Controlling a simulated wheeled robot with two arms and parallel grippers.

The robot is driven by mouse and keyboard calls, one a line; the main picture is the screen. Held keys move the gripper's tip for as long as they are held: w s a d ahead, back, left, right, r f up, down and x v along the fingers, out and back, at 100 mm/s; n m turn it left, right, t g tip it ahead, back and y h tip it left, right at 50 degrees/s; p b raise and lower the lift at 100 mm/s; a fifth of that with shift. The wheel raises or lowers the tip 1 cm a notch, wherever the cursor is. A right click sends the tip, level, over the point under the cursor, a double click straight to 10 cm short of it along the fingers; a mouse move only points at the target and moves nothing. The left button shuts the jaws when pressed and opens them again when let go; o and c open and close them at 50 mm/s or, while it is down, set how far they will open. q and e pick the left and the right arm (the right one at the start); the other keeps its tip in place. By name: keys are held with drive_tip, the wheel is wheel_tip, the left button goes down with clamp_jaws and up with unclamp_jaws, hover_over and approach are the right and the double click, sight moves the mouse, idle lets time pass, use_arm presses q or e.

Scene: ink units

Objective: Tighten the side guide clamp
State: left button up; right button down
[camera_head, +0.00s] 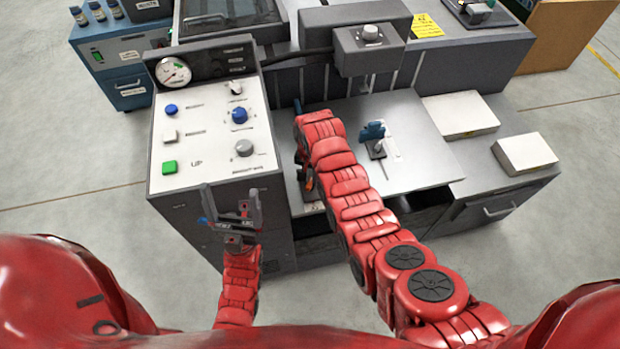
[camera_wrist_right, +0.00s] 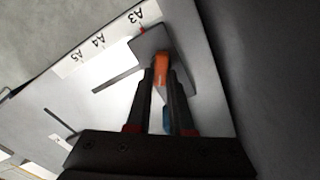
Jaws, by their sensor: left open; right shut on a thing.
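My right gripper (camera_wrist_right: 160,88) is shut on the orange clamp lever (camera_wrist_right: 161,66) of the side guide. The grey guide plate (camera_wrist_right: 150,45) lies under the lever, and a red pointer on it stands near the A3 mark of the size scale (camera_wrist_right: 98,41). A blue part (camera_wrist_right: 167,119) shows between the fingers, lower down. In the head view my right arm hides most of this gripper and the clamp; a bit of orange (camera_head: 309,184) shows beside the arm. My left gripper (camera_head: 230,208) is open and empty at the front edge of the control panel.
The control panel (camera_head: 205,120) carries buttons, knobs and a gauge (camera_head: 173,72). A blue clamp-like part (camera_head: 373,131) stands on the grey feed table (camera_head: 425,150), right of my right arm. Two white paper stacks (camera_head: 460,114) (camera_head: 525,153) lie at the right. The floor in front is clear.

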sight(311, 180)
drive_tip(key=shift+m+b, duration=0.3)
drive_tip(key=shift+m, duration=0.8)
drive_tip(key=shift+d, duration=0.1)
drive_tip(key=c, duration=0.8)
unclamp_jaws()
drive_tip(key=shift+r, duration=0.45)
wheel_tip(311, 180, up, 5)
drive_tip(key=shift+w+r+b, duration=0.1)
drive_tip(key=shift+b, duration=0.4)
wheel_tip(311, 180, up, 11)
drive_tip(key=p, duration=1)
drive_tip(key=shift+r, duration=0.15)
